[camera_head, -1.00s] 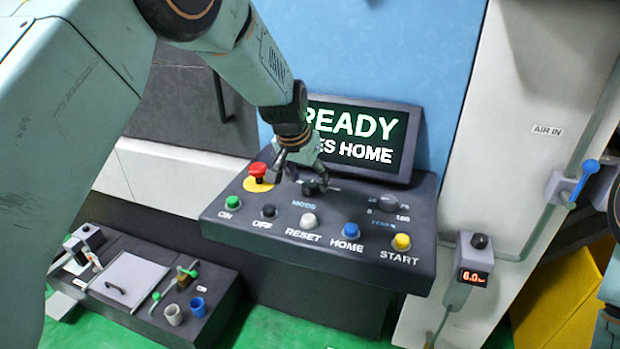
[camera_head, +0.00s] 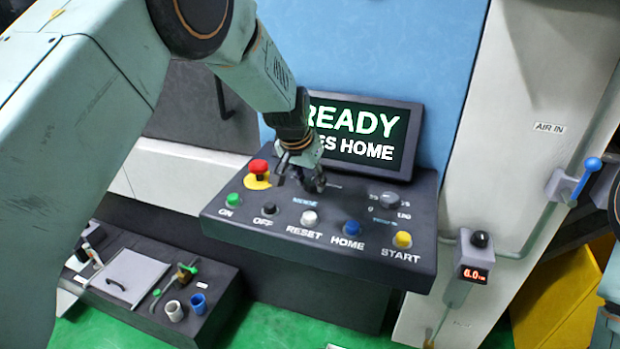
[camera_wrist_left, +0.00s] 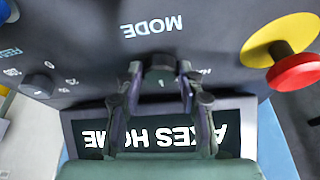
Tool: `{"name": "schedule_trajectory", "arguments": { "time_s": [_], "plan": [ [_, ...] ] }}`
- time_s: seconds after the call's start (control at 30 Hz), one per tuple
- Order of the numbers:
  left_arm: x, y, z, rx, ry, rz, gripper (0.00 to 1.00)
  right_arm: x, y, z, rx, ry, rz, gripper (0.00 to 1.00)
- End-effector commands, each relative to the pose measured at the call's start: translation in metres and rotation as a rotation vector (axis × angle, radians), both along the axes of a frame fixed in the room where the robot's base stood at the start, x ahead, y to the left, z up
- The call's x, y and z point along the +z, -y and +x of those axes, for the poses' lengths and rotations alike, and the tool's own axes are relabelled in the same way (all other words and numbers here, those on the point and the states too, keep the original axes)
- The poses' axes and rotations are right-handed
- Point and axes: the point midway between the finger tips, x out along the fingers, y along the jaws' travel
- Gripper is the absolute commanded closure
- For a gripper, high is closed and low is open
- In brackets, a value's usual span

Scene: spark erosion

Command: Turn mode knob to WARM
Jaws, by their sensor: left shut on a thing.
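The black mode knob (camera_wrist_left: 160,79) stands on the dark sloped control panel (camera_head: 412,262), behind the printed word MODE. My left gripper (camera_wrist_left: 160,69) reaches down from above and is shut on the knob, one finger on each side of it in the left wrist view. In the head view my left gripper (camera_head: 302,182) hides most of the knob. The small labels around the knob are mostly covered, so I cannot read its setting. My right gripper is not in view.
A red emergency stop (camera_head: 259,167) on a yellow base sits just left of the gripper. Several push buttons line the panel's front edge. A second knob (camera_head: 389,199) is to the right. The screen (camera_head: 362,138) behind reads READY, with HOME below.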

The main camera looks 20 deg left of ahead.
Motion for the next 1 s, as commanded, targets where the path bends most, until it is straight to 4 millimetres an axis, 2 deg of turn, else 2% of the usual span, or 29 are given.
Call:
{"name": "schedule_trajectory", "arguments": {
  "time_s": [0.13,0.73,1.0],
  "plan": [
    [0.0009,0.0010,-0.0008,-0.001,-0.003,-0.001,0.94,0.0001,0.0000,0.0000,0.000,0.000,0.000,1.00],
    [0.0016,0.0005,-0.0005,-0.017,-0.003,-0.002,0.95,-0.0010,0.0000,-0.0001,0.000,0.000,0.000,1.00],
    [0.0014,-0.0005,0.0001,-0.082,-0.002,-0.004,0.95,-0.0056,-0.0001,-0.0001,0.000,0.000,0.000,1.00]
  ]
}}
